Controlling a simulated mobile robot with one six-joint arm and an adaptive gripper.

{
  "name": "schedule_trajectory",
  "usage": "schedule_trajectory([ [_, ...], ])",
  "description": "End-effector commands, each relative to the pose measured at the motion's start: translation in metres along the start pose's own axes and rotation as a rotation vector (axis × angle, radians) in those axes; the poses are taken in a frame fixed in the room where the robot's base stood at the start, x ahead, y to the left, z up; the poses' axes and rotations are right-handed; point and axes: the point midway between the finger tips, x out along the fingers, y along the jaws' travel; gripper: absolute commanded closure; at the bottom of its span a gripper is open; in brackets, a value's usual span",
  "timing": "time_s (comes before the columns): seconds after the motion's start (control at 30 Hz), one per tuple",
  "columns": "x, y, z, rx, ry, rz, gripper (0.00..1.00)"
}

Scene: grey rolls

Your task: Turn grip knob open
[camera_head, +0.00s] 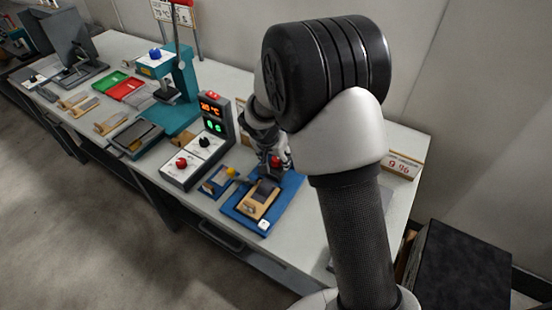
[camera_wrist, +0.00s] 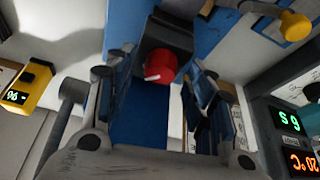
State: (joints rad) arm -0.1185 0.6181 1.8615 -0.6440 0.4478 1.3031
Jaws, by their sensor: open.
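A red knob (camera_wrist: 160,66) with a white pointer mark sits on a dark block in the wrist view. In the head view the red knob (camera_head: 275,161) shows small beside my gripper (camera_head: 281,158), over a blue base (camera_head: 240,212). My gripper (camera_wrist: 160,74) is open, with one finger on each side of the knob in the wrist picture and nothing held. I cannot tell whether the fingers touch it. My arm hides part of the area behind the gripper in the head view.
A control box with another red knob (camera_head: 182,163), a black knob (camera_head: 204,142) and a lit display (camera_head: 212,108) stands to the left. A yellow knob (camera_head: 231,171) is close by. A wooden-edged piece (camera_head: 260,199) lies on the blue base. A teal press (camera_head: 183,80) stands farther back.

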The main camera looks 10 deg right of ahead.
Motion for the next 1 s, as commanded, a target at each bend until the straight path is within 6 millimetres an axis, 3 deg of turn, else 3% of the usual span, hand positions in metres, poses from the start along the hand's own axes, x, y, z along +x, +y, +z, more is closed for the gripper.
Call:
schedule_trajectory([
  [0.27,0.0015,0.0,-0.0001,0.0,0.0,0.0,0.5],
  [0.9,0.0013,0.0,0.0001,-0.001,0.0,0.0,0.92],
  [1.0,0.0013,0.0,0.0001,-0.001,0.0,0.0,0.95],
])
